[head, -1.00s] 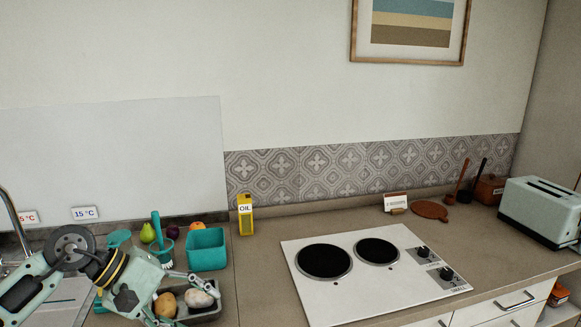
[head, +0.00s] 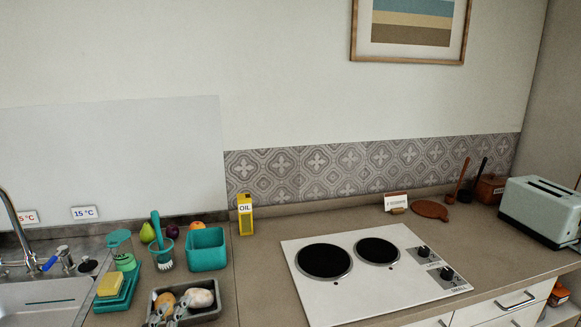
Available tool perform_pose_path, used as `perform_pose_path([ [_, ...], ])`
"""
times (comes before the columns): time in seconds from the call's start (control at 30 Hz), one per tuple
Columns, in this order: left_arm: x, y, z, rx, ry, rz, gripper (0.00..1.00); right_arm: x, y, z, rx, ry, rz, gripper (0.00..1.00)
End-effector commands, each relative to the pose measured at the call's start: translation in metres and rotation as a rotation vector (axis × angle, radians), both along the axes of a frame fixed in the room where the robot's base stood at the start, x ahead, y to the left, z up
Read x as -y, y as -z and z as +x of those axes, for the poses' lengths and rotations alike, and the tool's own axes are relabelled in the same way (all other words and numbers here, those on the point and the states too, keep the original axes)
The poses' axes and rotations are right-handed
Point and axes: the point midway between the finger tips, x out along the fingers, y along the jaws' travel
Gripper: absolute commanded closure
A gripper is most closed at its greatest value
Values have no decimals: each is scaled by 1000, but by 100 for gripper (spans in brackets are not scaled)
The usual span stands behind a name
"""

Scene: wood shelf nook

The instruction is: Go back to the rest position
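Only the fingertips of my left gripper (head: 166,313) show in the head view, at the bottom edge over the front of the grey tray (head: 212,313). The two tips look apart, with nothing held between them; the rest of the gripper and arm is out of view. The tray holds potatoes (head: 200,298) and stands on the counter right of the sink. My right gripper is not in view.
A sink (head: 45,298) with a tap is at left. A yellow sponge (head: 109,285), dish brush (head: 159,240), teal bin (head: 206,250) and oil box (head: 245,214) stand nearby. A cooktop (head: 370,275) fills the middle; a toaster (head: 541,212) is at right.

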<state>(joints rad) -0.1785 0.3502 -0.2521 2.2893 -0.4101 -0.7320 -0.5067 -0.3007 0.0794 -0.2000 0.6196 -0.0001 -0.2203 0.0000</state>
Motion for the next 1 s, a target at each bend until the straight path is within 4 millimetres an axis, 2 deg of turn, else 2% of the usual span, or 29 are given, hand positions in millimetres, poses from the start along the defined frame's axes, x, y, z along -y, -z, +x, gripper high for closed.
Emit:
perform_pose_path([
  [0.03,-7,35,-21,-129,-66,-128,39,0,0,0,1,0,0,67],
  [0.1,-14,77,-52,-296,-161,-283,39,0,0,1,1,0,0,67],
  [0.23,-14,134,-113,-551,-319,-500,39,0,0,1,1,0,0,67],
  [0.4,-6,176,-182,-791,-483,-676,39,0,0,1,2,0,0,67],
  [0.6,7,200,-255,-1018,-651,-812,39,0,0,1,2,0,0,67],
  [0.63,9,204,-263,-1042,-671,-824,39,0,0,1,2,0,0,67],
  [0.7,9,225,-253,-1041,-668,-812,39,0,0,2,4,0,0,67],
  [0.87,10,269,-245,-1055,-672,-803,39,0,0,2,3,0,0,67],
  [1.0,11,318,-243,-1075,-678,-793,39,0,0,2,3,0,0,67],
])
